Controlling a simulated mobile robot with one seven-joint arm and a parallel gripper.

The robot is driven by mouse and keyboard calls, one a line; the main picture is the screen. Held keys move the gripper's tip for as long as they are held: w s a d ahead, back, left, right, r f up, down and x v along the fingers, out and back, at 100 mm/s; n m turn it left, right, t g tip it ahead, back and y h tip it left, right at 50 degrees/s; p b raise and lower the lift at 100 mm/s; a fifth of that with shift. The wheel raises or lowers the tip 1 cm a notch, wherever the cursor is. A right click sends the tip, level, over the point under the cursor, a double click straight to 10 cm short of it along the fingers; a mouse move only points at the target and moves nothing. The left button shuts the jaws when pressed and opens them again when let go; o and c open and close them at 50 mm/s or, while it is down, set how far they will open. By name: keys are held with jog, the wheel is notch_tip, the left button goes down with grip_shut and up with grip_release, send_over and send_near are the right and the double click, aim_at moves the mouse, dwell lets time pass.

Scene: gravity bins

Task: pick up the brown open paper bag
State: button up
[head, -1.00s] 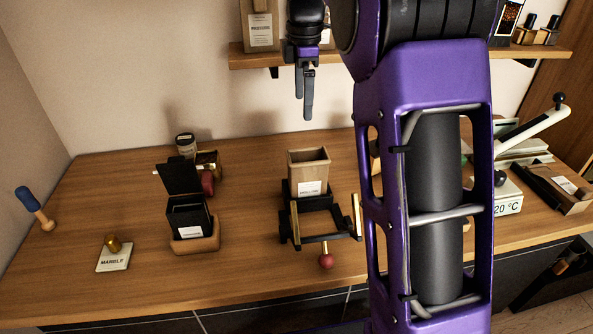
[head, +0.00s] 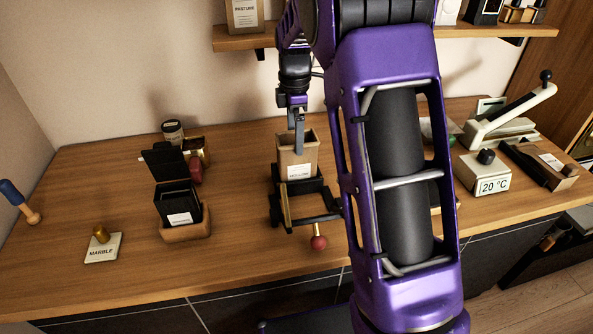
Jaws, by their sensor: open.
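The brown open paper bag (head: 299,165) stands upright with its mouth up and a white label on its front. It sits on a black stand (head: 297,190) with a brass rail and a red-knobbed lever. My gripper (head: 299,145) points down at the bag's mouth, with its visible finger overlapping the opening. The jaws are open, but the fingers line up in this view, so their gap is hard to see. I cannot tell whether a finger is inside the bag or touching its wall.
A temperature display (head: 484,174) and a lever press (head: 510,120) are right. A wall shelf (head: 240,40) hangs above.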

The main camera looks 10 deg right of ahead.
aim_at(297, 162)
notch_tip(297, 162, down, 5)
jog(key=shift+s+d, duration=0.15)
grip_shut()
dwell(0.5)
